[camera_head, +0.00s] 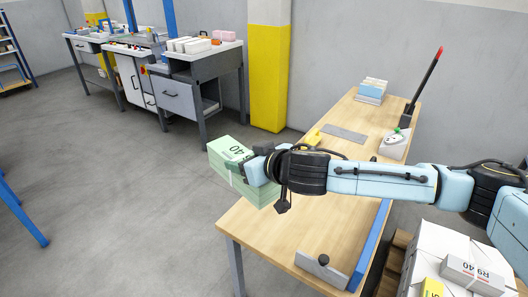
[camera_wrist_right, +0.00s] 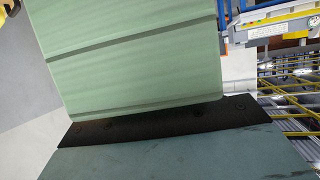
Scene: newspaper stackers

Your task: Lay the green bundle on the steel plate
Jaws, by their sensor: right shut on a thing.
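The steel plate (camera_head: 344,133) is a flat grey rectangle on the table, farther back and to the right of the bundle. Nothing is seen lying on the plate. My left gripper is not in view.
The wooden table (camera_head: 268,235) has a blue rail (camera_head: 371,246) and a metal stop with a black knob (camera_head: 322,268) at its near end. A small device with a green button (camera_head: 394,143) and a white-blue stack (camera_head: 372,90) stand farther back. White packages (camera_head: 440,255) lie lower right.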

